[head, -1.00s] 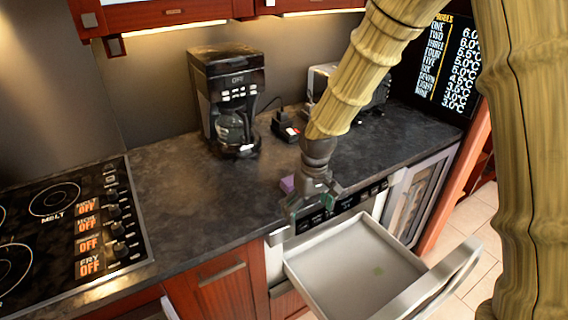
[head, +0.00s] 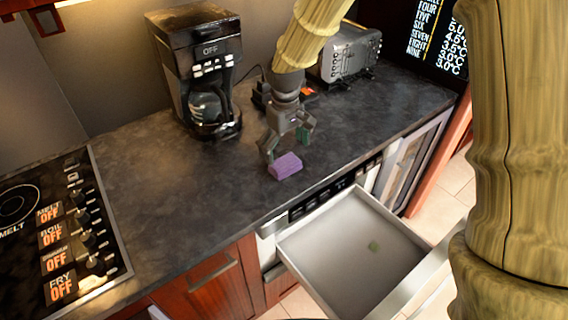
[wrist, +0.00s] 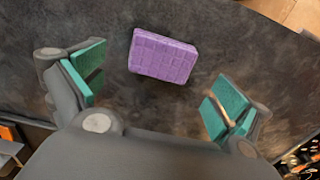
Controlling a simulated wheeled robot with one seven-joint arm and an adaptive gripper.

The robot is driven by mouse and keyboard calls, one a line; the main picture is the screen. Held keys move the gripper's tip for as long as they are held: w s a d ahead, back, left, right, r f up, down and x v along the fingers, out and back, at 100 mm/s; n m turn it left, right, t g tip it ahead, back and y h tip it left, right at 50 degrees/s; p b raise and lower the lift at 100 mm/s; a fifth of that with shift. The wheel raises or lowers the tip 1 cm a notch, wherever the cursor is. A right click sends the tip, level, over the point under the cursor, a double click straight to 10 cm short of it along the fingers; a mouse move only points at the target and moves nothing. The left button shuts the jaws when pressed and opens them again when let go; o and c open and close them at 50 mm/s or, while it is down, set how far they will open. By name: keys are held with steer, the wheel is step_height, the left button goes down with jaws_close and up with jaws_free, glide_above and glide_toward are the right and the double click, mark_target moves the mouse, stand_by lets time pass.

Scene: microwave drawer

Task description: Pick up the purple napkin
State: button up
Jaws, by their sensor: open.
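The purple napkin (head: 285,166) is a small folded block lying on the dark countertop near its front edge, above the open drawer. It also shows in the wrist view (wrist: 163,56), with a quilted surface, fully visible. My gripper (head: 286,147) is open and empty, just behind the napkin in the head view. In the wrist view, my gripper's teal-padded fingers (wrist: 158,92) are spread wide to either side, with the napkin beyond and between them. I see no contact with the napkin.
A coffee maker (head: 200,75) stands at the back left and a toaster (head: 349,52) at the back right. The countertop (head: 170,190) left of the napkin is clear.

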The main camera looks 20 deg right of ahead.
mark_target(286, 161)
steer(key=shift+s, duration=0.35)
steer(key=shift+f+p, duration=0.3)
steer(key=f, duration=0.2)
steer(key=f+p, duration=0.1)
steer(key=shift+w+d, duration=0.1)
steer(key=shift+w, duration=0.15)
steer(key=shift+f, duration=0.8)
steer(key=shift+s, duration=0.1)
steer(key=c, duration=1)
steer(key=shift+r, duration=0.15)
